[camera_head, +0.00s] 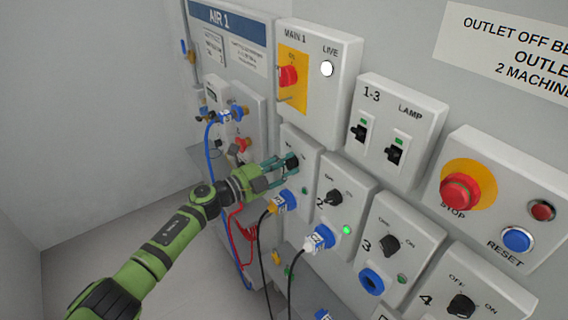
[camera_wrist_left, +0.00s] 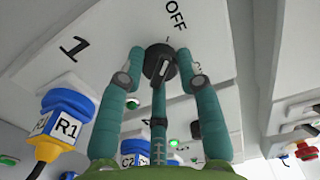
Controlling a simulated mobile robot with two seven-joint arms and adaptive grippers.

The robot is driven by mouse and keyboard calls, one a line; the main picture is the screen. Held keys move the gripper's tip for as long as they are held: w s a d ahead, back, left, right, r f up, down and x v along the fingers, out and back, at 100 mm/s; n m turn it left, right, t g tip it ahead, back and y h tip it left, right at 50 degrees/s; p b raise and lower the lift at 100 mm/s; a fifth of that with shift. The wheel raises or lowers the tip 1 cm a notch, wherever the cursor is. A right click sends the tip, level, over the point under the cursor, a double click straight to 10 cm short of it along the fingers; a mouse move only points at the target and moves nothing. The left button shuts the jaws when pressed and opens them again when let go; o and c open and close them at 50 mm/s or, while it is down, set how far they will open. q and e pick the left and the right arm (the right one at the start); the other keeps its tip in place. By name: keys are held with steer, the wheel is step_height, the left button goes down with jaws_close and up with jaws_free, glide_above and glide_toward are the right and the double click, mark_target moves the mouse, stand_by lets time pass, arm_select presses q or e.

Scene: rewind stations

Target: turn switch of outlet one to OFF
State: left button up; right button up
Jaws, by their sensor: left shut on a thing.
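The outlet one box (camera_head: 301,140) is on the wall panel, left of outlet two. Its black switch (camera_head: 291,161) is mostly hidden by my left gripper (camera_head: 279,165) in the head view. In the left wrist view the switch knob (camera_wrist_left: 159,66) sits between the teal fingers of my left gripper (camera_wrist_left: 163,75), which is shut on it. The OFF label (camera_wrist_left: 175,15) shows beyond the knob. I cannot tell for certain which mark the knob points to. A blue plug tagged R1 (camera_wrist_left: 68,115) is in the outlet below. My right gripper is not in view.
Outlet two (camera_head: 334,197) has a lit green lamp (camera_head: 346,230) and a plug. Outlets three (camera_head: 388,245) and four (camera_head: 461,305) stand to the right. The main switch box (camera_head: 340,60) is above; cables hang below. Open floor lies left.

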arm_select(q)
steer(key=shift+s+d+f, duration=0.15)
steer(key=shift+f, duration=0.05)
steer(key=o, duration=1.1)
steer(key=shift+o, duration=0.2)
steer(key=shift+r, duration=0.1)
steer(key=v, duration=1.2)
